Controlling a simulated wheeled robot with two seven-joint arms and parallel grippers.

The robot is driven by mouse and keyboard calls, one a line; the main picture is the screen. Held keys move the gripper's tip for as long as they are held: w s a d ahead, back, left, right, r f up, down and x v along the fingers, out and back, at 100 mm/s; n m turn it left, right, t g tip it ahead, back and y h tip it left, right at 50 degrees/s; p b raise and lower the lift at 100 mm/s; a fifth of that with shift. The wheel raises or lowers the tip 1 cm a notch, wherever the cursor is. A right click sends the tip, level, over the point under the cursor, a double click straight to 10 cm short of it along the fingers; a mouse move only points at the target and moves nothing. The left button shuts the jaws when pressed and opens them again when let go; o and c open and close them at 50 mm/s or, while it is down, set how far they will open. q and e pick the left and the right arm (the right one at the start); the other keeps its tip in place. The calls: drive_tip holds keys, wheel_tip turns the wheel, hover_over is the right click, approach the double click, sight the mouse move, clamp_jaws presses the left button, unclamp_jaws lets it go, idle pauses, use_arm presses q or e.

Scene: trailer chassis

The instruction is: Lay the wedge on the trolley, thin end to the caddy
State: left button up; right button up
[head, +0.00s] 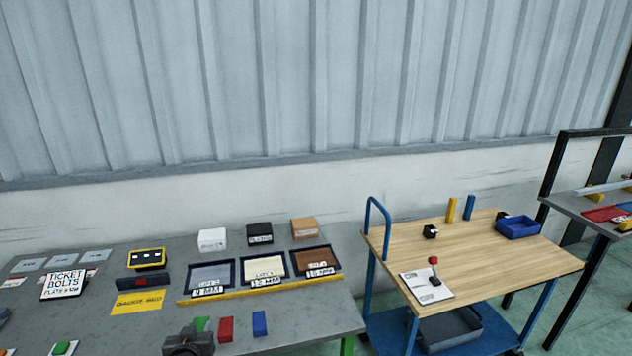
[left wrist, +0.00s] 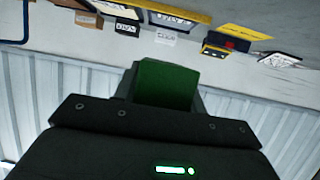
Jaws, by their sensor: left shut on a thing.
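My left gripper (head: 190,342) is at the bottom of the head view, over the front edge of the grey bench. It is shut on a green block, which I take as the wedge (left wrist: 167,83); its top shows behind the gripper in the head view (head: 201,323). Its taper and thin end cannot be made out. The trolley (head: 500,262), with a wooden top and blue frame, stands to the right of the bench. A blue open bin, likely the caddy (head: 518,228), sits at its back right. My right gripper is not in view.
A yellow block (head: 451,210), a blue block (head: 468,207), a small black item (head: 430,231) and a white sheet (head: 428,285) with a red-knobbed object are on the trolley. Its front right is clear. The bench holds trays (head: 264,271), a red block (head: 226,328) and a blue block (head: 259,323).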

use_arm(q)
drive_tip(key=w+d+r+m+h+b, duration=0.1)
drive_tip(key=d+r+m+h+b, duration=0.15)
drive_tip(key=d+r, duration=0.35)
drive_tip(key=w+d+r+m+h+b, duration=0.1)
drive_tip(key=d+r+b, duration=0.25)
drive_tip(key=r, duration=0.55)
drive_tip(key=s+d+r+b, duration=0.2)
drive_tip(key=s+d+r, duration=0.1)
drive_tip(key=s+r, duration=0.2)
drive_tip(key=shift+s+t+b, duration=0.3)
drive_tip(key=shift+s, duration=0.05)
drive_tip(key=shift+d+f+n, duration=0.1)
drive_tip(key=shift+n, duration=0.15)
drive_tip(key=s+d+f+m+g+h, duration=0.1)
drive_tip(key=s+d+f+m+h, duration=0.4)
drive_tip(key=s+d+f, duration=0.5)
drive_tip(key=d+f+h, duration=0.1)
drive_tip(key=d+f, duration=0.1)
drive_tip(key=d, duration=0.3)
drive_tip(key=shift+s+f+m+g, duration=0.4)
